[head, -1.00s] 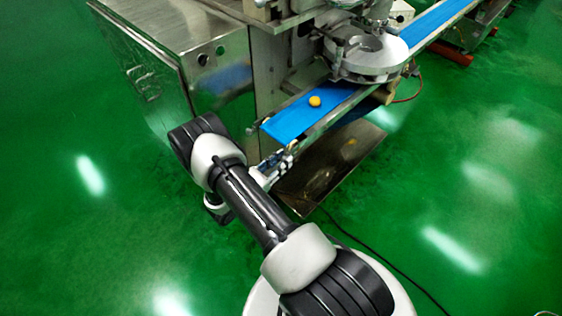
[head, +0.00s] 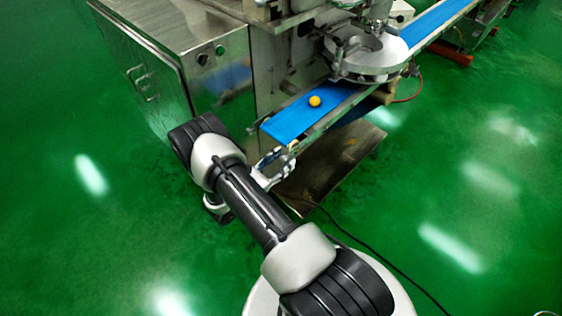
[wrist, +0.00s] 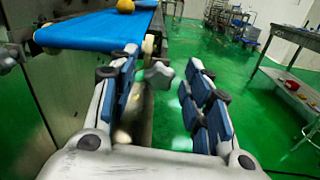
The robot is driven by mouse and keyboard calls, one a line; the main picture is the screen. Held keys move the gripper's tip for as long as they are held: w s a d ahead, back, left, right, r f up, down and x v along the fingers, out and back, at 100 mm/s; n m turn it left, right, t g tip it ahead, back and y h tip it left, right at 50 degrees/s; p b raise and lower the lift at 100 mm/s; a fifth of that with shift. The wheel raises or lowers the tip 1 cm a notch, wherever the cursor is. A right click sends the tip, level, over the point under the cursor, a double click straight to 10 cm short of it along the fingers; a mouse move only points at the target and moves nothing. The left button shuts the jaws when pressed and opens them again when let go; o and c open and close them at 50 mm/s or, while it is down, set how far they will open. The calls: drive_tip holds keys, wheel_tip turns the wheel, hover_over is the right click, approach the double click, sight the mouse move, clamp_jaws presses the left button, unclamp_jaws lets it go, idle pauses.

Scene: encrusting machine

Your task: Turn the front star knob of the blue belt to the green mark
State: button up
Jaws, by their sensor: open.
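The blue belt (head: 296,118) ends near my arm in the head view, and its near end (wrist: 90,30) fills the upper left of the wrist view. In the head view my gripper (head: 279,163) is just below the belt's near end. I cannot make out the knob there. I see no green mark in either view.
A yellow ball (head: 315,101) lies on the belt. The steel machine cabinet (head: 150,65) stands left of the belt, and a steel plate (head: 330,165) is below it. A dark cable (head: 375,255) runs over the green floor. Metal tables (wrist: 290,95) stand at the far right.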

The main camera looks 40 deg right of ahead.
drive_tip(key=a, duration=1.2)
drive_tip(key=shift+s, duration=0.45)
drive_tip(key=shift+r, duration=0.1)
